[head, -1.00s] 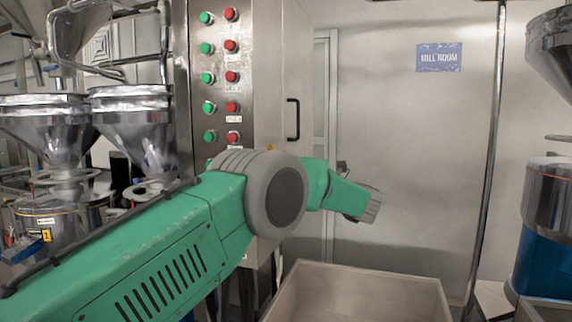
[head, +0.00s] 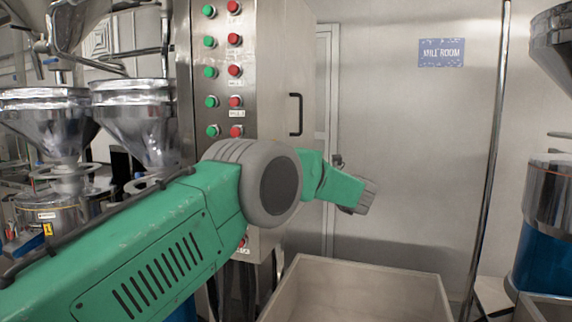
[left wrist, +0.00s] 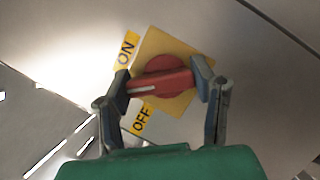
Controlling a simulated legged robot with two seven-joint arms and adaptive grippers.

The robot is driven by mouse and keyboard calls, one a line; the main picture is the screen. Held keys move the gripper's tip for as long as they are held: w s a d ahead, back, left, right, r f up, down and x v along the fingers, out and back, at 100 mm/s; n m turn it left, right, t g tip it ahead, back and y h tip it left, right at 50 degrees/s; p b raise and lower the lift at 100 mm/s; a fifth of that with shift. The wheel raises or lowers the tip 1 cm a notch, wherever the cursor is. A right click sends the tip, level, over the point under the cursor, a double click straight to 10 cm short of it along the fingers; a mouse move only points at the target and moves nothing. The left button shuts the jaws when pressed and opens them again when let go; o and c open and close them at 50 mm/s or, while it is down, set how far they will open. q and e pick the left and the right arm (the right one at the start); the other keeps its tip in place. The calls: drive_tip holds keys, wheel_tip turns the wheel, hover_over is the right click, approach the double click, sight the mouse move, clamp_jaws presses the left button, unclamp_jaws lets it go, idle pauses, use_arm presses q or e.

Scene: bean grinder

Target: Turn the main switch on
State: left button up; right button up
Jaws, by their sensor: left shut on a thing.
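In the left wrist view, the main switch (left wrist: 165,84) is a red rotary knob with a white line on its handle, on a yellow plate (left wrist: 156,48). The white line's end points left, between the yellow ON label (left wrist: 126,48) and OFF label (left wrist: 141,121). My left gripper (left wrist: 165,82) has one finger at each end of the red handle and is shut on it. In the head view, my green left arm reaches right past the cabinet; its fingers cannot be made out and the switch is hidden. My right gripper is not in view.
A steel cabinet (head: 265,50) with green and red buttons and a black door handle (head: 295,113) stands behind my arm. Steel hoppers (head: 137,110) stand at left. An open bin (head: 330,270) is below right. A blue machine (head: 545,235) stands at right.

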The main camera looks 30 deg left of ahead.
use_arm(q)
drive_tip(key=shift+f+m+t+h, duration=0.1)
drive_tip(key=shift+m+t+h, duration=0.3)
drive_tip(key=shift+m, duration=0.7)
drive_tip(key=shift+m+t+h, duration=0.3)
drive_tip(key=shift+m, duration=0.6)
drive_tip(key=shift+m+h+p, duration=0.3)
drive_tip(key=shift+m+h, duration=0.1)
drive_tip(key=shift+m, duration=0.7)
drive_tip(key=shift+w+m+h+p, duration=0.1)
drive_tip(key=shift+m+h+p, duration=0.45)
drive_tip(key=shift+m, duration=0.55)
drive_tip(key=o, duration=1.1)
drive_tip(key=shift+o, duration=0.3)
drive_tip(key=shift+w+f, duration=0.1)
drive_tip(key=shift+a, duration=0.1)
